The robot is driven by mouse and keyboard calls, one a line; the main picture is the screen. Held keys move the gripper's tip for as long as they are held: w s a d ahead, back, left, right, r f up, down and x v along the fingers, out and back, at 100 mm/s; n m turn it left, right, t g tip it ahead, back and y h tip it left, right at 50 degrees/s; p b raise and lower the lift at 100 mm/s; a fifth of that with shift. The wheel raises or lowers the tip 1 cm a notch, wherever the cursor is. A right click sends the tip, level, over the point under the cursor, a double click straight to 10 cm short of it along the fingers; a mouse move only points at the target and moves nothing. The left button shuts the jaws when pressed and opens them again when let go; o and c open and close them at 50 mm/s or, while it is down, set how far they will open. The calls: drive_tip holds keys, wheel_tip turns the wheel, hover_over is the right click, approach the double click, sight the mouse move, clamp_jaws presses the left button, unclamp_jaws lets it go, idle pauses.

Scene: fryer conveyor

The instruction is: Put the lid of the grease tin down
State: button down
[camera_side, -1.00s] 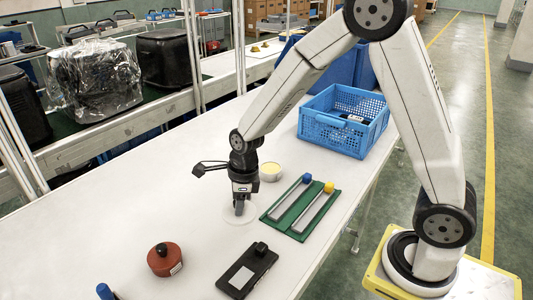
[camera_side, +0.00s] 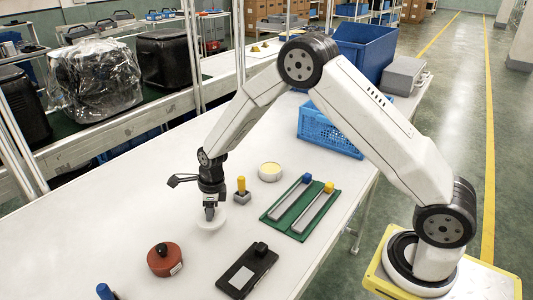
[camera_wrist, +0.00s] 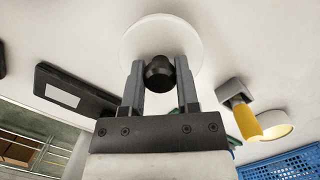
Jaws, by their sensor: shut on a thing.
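My gripper (camera_side: 210,213) is shut on the dark knob (camera_wrist: 158,73) of the white round lid (camera_side: 211,224). In the wrist view the lid (camera_wrist: 160,38) lies flat beyond the fingertips, the knob between the two fingers. I cannot tell whether the lid touches the table or hangs just above it. The grease tin (camera_side: 270,172), low and round with a pale yellow top, stands uncovered behind and to the right of the lid. It also shows at the right of the wrist view (camera_wrist: 279,126).
A grey block with a yellow handle (camera_side: 241,187) stands close right of the lid. A green board with two rails (camera_side: 297,209), a blue basket (camera_side: 322,133), a black box (camera_side: 247,268) and a red-brown round piece (camera_side: 163,261) surround it. Bare table (camera_side: 120,205) lies to the left.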

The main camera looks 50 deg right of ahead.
drive_tip(key=shift+w+f, duration=0.15)
drive_tip(key=shift+f, duration=0.05)
drive_tip(key=shift+w+f, duration=0.25)
drive_tip(key=shift+f, duration=1.6)
drive_tip(key=shift+f, duration=0.2)
drive_tip(key=shift+c, duration=1.7)
unclamp_jaws()
drive_tip(key=shift+r, duration=0.25)
drive_tip(key=shift+s+d+r, duration=0.2)
drive_tip(key=shift+r, duration=1.75)
drive_tip(key=shift+s+d+r, duration=0.2)
drive_tip(key=shift+s+r, duration=0.05)
drive_tip(key=shift+r, duration=1.75)
drive_tip(key=shift+s+d+r, duration=0.2)
drive_tip(key=shift+r, duration=1.75)
